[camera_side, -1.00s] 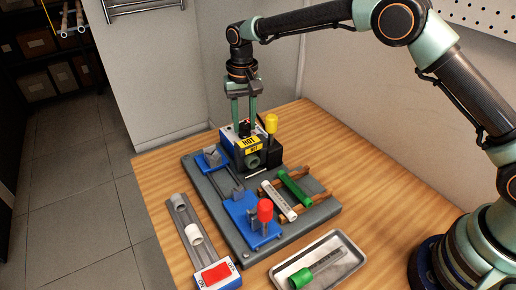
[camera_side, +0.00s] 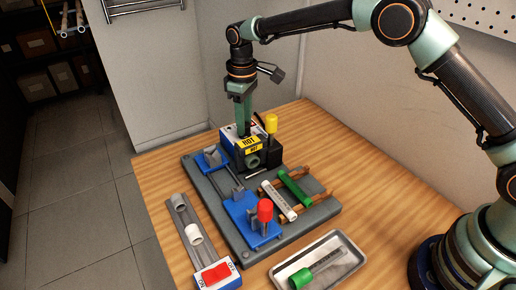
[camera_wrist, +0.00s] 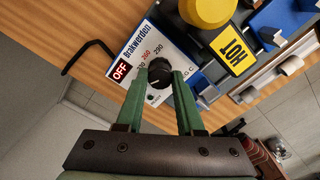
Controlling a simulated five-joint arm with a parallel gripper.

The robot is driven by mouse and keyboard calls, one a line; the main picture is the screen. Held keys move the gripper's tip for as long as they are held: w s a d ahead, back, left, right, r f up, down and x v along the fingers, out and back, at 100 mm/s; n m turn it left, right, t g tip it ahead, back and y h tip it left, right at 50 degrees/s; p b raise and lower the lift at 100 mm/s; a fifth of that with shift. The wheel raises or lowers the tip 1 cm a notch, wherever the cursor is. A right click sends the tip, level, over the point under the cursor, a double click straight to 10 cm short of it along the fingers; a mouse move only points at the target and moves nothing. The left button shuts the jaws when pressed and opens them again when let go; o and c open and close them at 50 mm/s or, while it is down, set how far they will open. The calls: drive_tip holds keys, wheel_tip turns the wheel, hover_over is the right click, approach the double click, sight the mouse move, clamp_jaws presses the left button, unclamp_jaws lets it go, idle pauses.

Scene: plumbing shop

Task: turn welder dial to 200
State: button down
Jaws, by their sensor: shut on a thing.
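The welder (camera_side: 238,140) is a blue, white and black box with yellow HOT labels, standing at the back of the grey board. Its dial (camera_wrist: 158,73) is a round black knob on the white top panel in the wrist view. A red OFF mark, a red 260 and a black 290 are readable around it; other marks are partly covered. My gripper (camera_wrist: 159,83) points down, with its green fingers on either side of the knob, shut on it. In the side view my gripper (camera_side: 244,120) hides the dial. I cannot tell the knob's exact setting.
A yellow-capped part (camera_side: 271,123) stands close to the gripper's right. The grey board (camera_side: 213,193) carries blue clamps, a red knob (camera_side: 265,210) and pipes. A metal tray (camera_side: 345,245) holds a green-handled tool.

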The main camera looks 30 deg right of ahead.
drive_tip(key=shift+n, duration=0.7)
drive_tip(key=c, duration=0.5)
unclamp_jaws()
drive_tip(key=shift+c, duration=0.2)
wheel_tip(320, 180, up, 12)
drive_tip(key=shift+r, duration=0.1)
